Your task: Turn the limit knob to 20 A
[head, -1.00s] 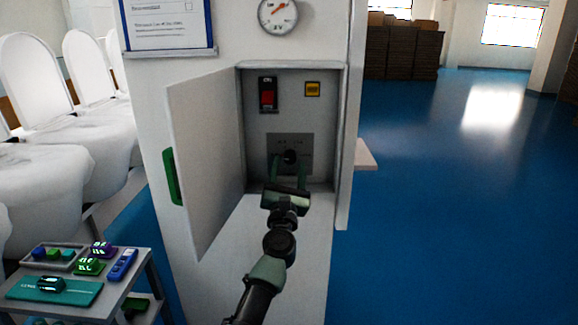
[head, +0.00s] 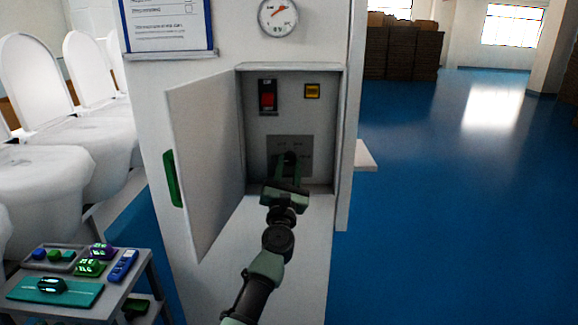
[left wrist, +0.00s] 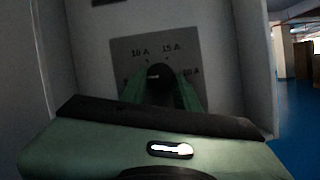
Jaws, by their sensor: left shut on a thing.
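The limit knob (head: 291,157) is a dark round knob on a grey plate (head: 275,141) inside the open wall cabinet. In the left wrist view the knob (left wrist: 160,76) shows between my green fingers. Labels 10 A and 15 A stand above it on the plate (left wrist: 122,62). A label at the right looks like 20 A, and one at the left is mostly hidden by a finger. I cannot tell where the knob points. My left gripper (head: 290,165) reaches in from the front, shut on the knob with a finger on each side. My right gripper is not in view.
The cabinet door (head: 207,165) stands open at the left, close to my arm. A red switch (head: 268,97) and a yellow button (head: 312,91) sit above the plate. A gauge (head: 278,15) hangs above. A small table (head: 120,290) with several items stands lower left.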

